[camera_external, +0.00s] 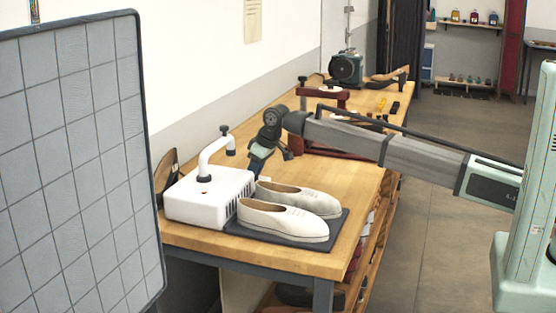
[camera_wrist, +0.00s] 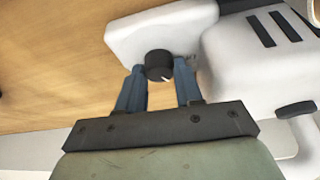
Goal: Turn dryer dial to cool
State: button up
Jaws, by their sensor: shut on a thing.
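The dryer (camera_external: 208,196) is a white box with a vented side and a bent white pipe, standing at the near end of the wooden bench. In the wrist view, its dial (camera_wrist: 158,66) is a round black knob on a white housing, with a short pale line pointing to the lower right. My gripper (camera_wrist: 160,72) has one blue finger on each side of the dial and is shut on it. In the external view, my gripper (camera_external: 254,171) reaches down behind the dryer and beside the shoes; the dial is hidden there. Small marks beside the dial are too small to read.
A pair of pale shoes (camera_external: 289,218) sits on a dark mat (camera_external: 338,222) right of the dryer. A dark red clamp-like stand (camera_external: 321,95) and a green machine (camera_external: 346,69) stand farther along the bench (camera_external: 285,257). A grey gridded panel (camera_external: 75,160) stands at left.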

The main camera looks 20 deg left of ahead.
dwell(0.4)
jog(key=o, duration=1)
jog(key=v, duration=1.3)
jog(key=shift+r, duration=0.4)
jog(key=shift+d, duration=0.1)
